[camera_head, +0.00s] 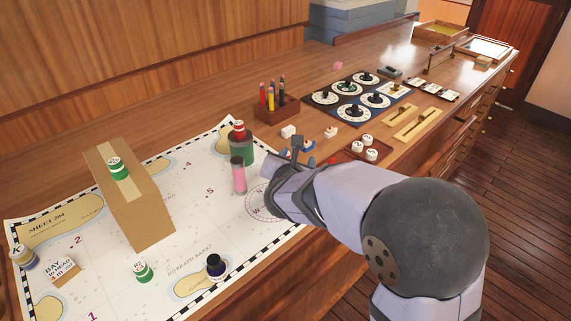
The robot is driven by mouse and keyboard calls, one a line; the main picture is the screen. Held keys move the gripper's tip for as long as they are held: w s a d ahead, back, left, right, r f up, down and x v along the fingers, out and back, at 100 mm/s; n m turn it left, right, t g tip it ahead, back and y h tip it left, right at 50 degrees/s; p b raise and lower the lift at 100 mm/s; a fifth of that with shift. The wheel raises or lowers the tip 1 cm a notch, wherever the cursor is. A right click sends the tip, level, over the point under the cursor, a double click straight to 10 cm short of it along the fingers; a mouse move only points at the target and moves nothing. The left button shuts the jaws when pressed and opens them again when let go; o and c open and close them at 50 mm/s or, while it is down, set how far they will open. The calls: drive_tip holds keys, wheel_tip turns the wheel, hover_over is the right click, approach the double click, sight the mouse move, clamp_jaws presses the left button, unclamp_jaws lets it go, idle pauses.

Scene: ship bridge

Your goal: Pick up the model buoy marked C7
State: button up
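Several small model buoys are in view, and I cannot make out C7 on any of them. A green and white buoy (118,168) stands on top of a cardboard box. Another green and white buoy (143,271) stands on the chart in front of the box; its mark is too small to read surely. A red and white buoy (238,130) sits on a dark green cylinder (241,151). My gripper (283,160) is over the chart's right edge, right of the pink cylinder and apart from the buoys. Its fingers are partly hidden by my arm.
The tall cardboard box (130,205) stands on the chart (190,220). A pink cylinder (238,176), a dark bottle-like piece (215,266), a K-marked piece (24,258) and a sign block (62,268) also stand there. A pencil holder (277,108) and dial panel (322,98) are behind.

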drive_tip(key=a+n, duration=0.1)
drive_tip(key=f+n+y, duration=0.1)
drive_tip(key=n, duration=0.1)
drive_tip(key=s+a+n, duration=0.1)
drive_tip(key=shift+a+f+y+b, duration=0.3)
drive_tip(key=shift+f, duration=0.1)
drive_tip(key=shift+x, duration=1.1)
drive_tip(key=shift+w+p, duration=0.15)
drive_tip(key=shift+p, duration=0.2)
drive_tip(key=shift+a+p+x, duration=0.15)
drive_tip(key=shift+p+x, duration=0.35)
drive_tip(key=shift+x, duration=0.75)
drive_tip(key=shift+a+p+x, duration=0.1)
drive_tip(key=shift+p+x, duration=0.4)
drive_tip(key=shift+x, duration=0.75)
drive_tip(key=shift+r, duration=0.1)
drive_tip(key=c, duration=1.1)
